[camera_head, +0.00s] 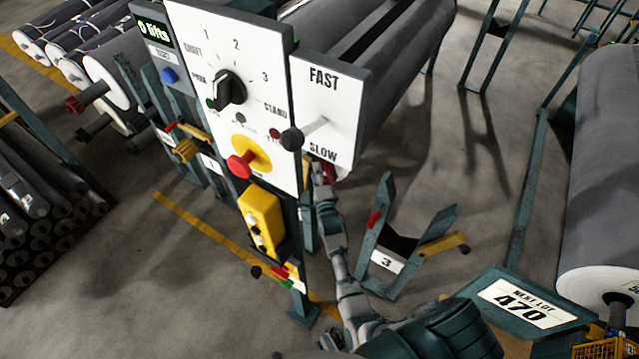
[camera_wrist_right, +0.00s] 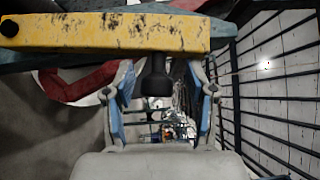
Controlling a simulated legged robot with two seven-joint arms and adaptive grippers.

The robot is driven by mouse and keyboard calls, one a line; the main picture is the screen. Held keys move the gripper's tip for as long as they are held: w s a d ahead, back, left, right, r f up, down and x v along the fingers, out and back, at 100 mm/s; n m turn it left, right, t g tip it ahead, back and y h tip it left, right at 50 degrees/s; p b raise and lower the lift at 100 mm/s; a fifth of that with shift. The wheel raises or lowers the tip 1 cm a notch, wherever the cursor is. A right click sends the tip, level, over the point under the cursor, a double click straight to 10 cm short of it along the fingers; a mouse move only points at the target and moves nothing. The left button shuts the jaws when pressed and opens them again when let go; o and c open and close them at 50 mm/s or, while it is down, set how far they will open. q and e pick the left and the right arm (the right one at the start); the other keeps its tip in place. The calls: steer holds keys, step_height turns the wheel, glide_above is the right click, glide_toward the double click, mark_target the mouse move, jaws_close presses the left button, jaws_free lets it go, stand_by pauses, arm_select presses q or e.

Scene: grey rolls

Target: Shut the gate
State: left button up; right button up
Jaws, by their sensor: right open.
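My right gripper (camera_wrist_right: 163,102) is open in the right wrist view, its two blue-padded fingers apart. A black knob (camera_wrist_right: 155,78) under a worn yellow bar (camera_wrist_right: 110,32) hangs between the fingers, with gaps visible on both sides. In the head view my right arm reaches up from the bottom, and the gripper (camera_head: 321,172) is partly hidden beside the control panel (camera_head: 262,110). A stand marked 3 (camera_head: 387,262) has a similar yellow arm (camera_head: 440,244), swung out to the side. I cannot tell which part is the gate. My left gripper is not in view.
The panel has a black dial (camera_head: 229,88), a red button (camera_head: 241,163) and a FAST/SLOW lever (camera_head: 305,132). A yellow pendant box (camera_head: 262,222) hangs below. A NEXT LOT sign (camera_head: 525,303) and a grey roll (camera_head: 605,160) stand right. Bare floor (camera_head: 150,270) lies left.

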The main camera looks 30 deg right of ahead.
steer(key=v, duration=1.1)
